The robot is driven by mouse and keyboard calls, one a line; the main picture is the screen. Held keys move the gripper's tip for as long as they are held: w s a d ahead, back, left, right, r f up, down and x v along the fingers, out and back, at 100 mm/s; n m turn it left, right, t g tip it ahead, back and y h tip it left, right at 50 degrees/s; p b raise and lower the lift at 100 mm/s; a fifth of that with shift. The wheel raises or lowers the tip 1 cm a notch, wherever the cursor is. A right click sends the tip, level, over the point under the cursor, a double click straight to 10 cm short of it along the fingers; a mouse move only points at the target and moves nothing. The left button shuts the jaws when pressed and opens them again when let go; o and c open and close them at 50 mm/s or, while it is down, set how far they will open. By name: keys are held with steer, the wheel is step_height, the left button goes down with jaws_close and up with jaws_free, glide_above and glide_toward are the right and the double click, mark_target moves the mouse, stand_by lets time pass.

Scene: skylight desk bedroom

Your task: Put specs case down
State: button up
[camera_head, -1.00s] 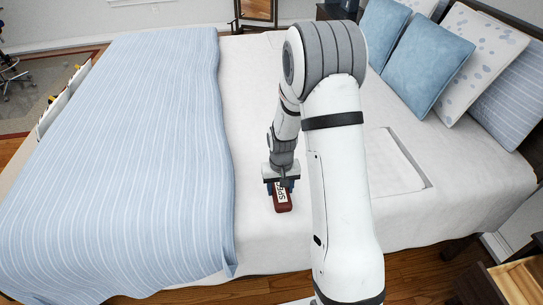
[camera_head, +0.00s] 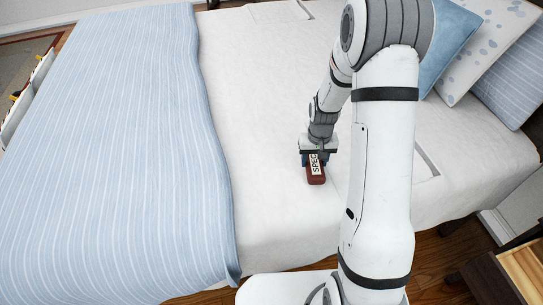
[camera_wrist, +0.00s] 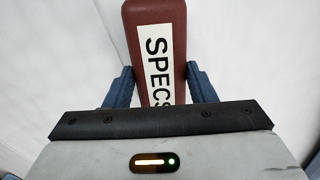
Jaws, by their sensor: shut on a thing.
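The specs case (camera_head: 316,178) is a dark red box with a white label reading "SPECS". In the head view it is at the end of my arm, over the white bed sheet right of the blue blanket. In the wrist view the case (camera_wrist: 178,25) points away from me between the two blue fingers of my gripper (camera_wrist: 160,85). My gripper (camera_head: 315,160) is shut on the case. I cannot tell whether the case touches the sheet or is just above it. Its near end is hidden by the gripper body.
The bed's white sheet (camera_head: 265,110) is bare around the case. A striped blue blanket (camera_head: 110,150) covers the left side. Pillows (camera_head: 490,45) lie at the upper right. A wooden nightstand (camera_head: 510,270) stands at the lower right.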

steer(key=s+a+r+n+b, duration=0.2)
steer(key=s+a+r+b, duration=0.1)
steer(key=a+r, duration=0.65)
steer(key=f, duration=0.3)
steer(key=a+f, duration=0.1)
steer(key=f, duration=0.2)
steer(key=shift+a+f, duration=0.2)
steer(key=shift+f, duration=2.1)
steer(key=o, duration=0.5)
steer(key=shift+f, duration=0.2)
steer(key=o, duration=0.5)
steer(key=shift+r, duration=0.1)
